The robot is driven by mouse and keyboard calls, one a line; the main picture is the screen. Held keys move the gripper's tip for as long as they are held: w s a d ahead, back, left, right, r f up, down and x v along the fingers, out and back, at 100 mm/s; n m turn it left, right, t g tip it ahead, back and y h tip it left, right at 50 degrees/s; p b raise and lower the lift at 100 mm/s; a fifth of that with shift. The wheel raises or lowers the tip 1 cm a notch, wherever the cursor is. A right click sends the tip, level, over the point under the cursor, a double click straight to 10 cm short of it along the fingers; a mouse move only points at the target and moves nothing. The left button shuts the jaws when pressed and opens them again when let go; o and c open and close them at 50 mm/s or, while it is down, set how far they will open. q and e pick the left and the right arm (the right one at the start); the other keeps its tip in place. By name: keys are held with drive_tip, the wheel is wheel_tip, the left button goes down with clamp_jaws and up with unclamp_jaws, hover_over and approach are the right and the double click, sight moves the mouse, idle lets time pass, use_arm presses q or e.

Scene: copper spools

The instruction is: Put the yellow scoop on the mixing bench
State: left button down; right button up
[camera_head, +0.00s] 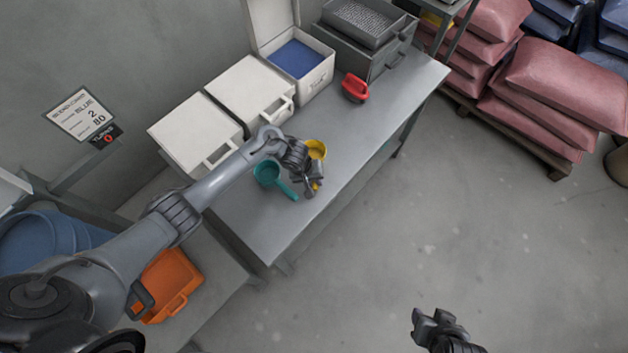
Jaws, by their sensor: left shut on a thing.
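The yellow scoop (317,149) is at the front half of the grey bench (361,138), its round cup showing just behind my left gripper (311,189). My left gripper is shut on the scoop, around its handle, which is mostly hidden by the fingers. I cannot tell whether the scoop touches the bench top or hangs slightly above it. My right gripper (432,322) is at the bottom of the view over bare floor, away from the bench; its finger opening is not clear.
A teal scoop (268,174) lies close beside my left gripper. A red scoop (354,88) lies farther back. White bins (196,132), one holding blue powder (295,58), and a grey sieve box (365,22) line the wall. An orange container (170,284) is lower left.

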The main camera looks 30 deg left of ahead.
idle(0.3)
use_arm(q)
drive_tip(key=c, duration=1)
unclamp_jaws()
drive_tip(key=p+v, duration=0.5)
drive_tip(key=v, duration=0.7)
drive_tip(key=s+d+r+m+t+y, duration=0.1)
drive_tip(key=s+d+r+m+t, duration=0.15)
drive_tip(key=s+d+m, duration=0.3)
drive_tip(key=s+a+r+m, duration=0.1)
drive_tip(key=s+a+r, duration=0.1)
drive_tip(key=s, duration=0.6)
drive_tip(key=s+a+r+m+y, duration=0.1)
drive_tip(key=s+a+r, duration=0.2)
drive_tip(key=s, duration=0.5)
drive_tip(key=shift+s+a+r+m+g, duration=0.15)
drive_tip(key=shift+s+r+m+g, duration=0.15)
drive_tip(key=shift+r, duration=0.6)
